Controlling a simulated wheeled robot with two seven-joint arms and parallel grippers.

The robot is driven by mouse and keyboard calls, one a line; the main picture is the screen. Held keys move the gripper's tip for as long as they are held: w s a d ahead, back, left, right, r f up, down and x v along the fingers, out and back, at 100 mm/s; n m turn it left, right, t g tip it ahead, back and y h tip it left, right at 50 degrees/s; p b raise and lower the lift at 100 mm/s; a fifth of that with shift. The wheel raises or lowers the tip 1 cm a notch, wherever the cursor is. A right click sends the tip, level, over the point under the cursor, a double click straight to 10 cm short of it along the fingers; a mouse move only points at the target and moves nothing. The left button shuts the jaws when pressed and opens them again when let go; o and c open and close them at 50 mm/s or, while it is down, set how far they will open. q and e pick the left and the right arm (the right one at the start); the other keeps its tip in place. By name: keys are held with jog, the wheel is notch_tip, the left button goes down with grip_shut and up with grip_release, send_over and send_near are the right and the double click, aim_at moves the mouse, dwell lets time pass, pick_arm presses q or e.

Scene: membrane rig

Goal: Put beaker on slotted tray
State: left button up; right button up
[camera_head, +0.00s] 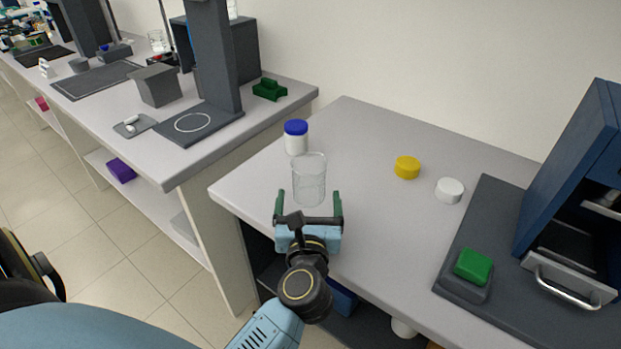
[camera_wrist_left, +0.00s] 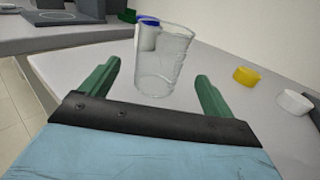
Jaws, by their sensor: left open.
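A clear glass beaker (camera_head: 309,182) stands upright near the front left of the nearer table. My left gripper (camera_head: 309,200) is open, with its green fingers just in front of the beaker. In the left wrist view the beaker (camera_wrist_left: 163,65) stands beyond and between the fingertips of the gripper (camera_wrist_left: 160,75), with nothing gripped. I see no tray that I can surely call slotted. My right gripper is not in view.
A white jar with a blue lid (camera_head: 296,137) stands just behind the beaker. A yellow cap (camera_head: 407,167) and a white cap (camera_head: 449,190) lie to the right. A dark blue device (camera_head: 575,180) and green button (camera_head: 473,267) stand far right. The table's middle is clear.

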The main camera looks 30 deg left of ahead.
aim_at(309, 193)
pick_arm(q)
jog(key=shift+x, duration=0.8)
jog(key=shift+w+a, duration=0.15)
jog(key=shift+w, duration=0.2)
jog(key=shift+w+a, duration=0.1)
jog(key=shift+w, duration=0.1)
jog(key=shift+w+a, duration=0.25)
jog(key=x, duration=0.4)
jog(key=shift+w+a, duration=0.1)
jog(key=shift+w, duration=0.05)
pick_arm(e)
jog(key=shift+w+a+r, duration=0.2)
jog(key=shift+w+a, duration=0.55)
pick_arm(q)
jog(key=c, duration=1.2)
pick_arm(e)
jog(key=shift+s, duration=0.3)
